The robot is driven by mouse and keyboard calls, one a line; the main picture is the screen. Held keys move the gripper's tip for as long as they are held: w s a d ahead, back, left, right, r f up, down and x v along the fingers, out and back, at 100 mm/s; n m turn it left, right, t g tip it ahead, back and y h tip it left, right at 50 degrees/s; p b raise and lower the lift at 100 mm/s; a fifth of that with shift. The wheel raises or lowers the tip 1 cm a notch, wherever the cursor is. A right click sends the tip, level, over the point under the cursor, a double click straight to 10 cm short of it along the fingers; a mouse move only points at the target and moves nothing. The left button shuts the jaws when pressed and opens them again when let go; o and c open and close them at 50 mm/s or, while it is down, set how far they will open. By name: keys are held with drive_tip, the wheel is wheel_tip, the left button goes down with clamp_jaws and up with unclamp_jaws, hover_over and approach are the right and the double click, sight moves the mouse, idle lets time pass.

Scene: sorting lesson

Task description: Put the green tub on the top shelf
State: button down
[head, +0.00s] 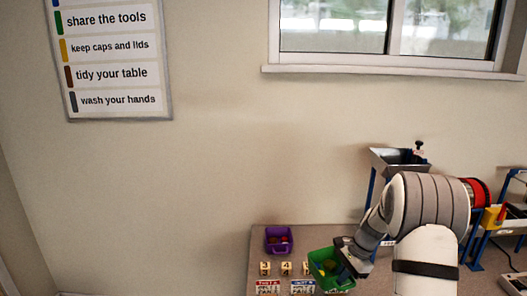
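The green tub (320,281) is at the lower middle of the head view, by the table's front part, with small coloured pieces inside. My gripper (346,258) is at the tub's right rim, overlapping it in the picture. Its fingertips are too small and partly hidden, so I cannot tell whether they grip the rim. I also cannot tell whether the tub rests on the table or hangs just above it. No shelf shows clearly; blue framework at the right edge is partly cut off.
A purple tub (278,248) with reddish pieces stands at the table's (262,234) back left. Number blocks (286,267) and printed cards (303,288) lie beside the green tub. A metal hopper (380,158) on blue legs stands behind my arm. A yellow bin (490,218) is at right.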

drive_tip(key=s+a+f+n+g+h+b, duration=0.1)
drive_tip(key=s+a+f+n+g, duration=0.1)
drive_tip(key=f+n, duration=0.4)
drive_tip(key=s+a+f+n+g+h+b, duration=0.1)
drive_tip(key=s+a+f+n+h+b, duration=0.1)
drive_tip(key=s+a+f+n, duration=0.2)
drive_tip(key=shift+a+f+n+g, duration=0.4)
drive_tip(key=shift+a+f+n, duration=0.5)
drive_tip(key=shift+f+n, duration=0.75)
drive_tip(key=shift+s+r+n, duration=0.1)
drive_tip(key=shift+r+n, duration=0.15)
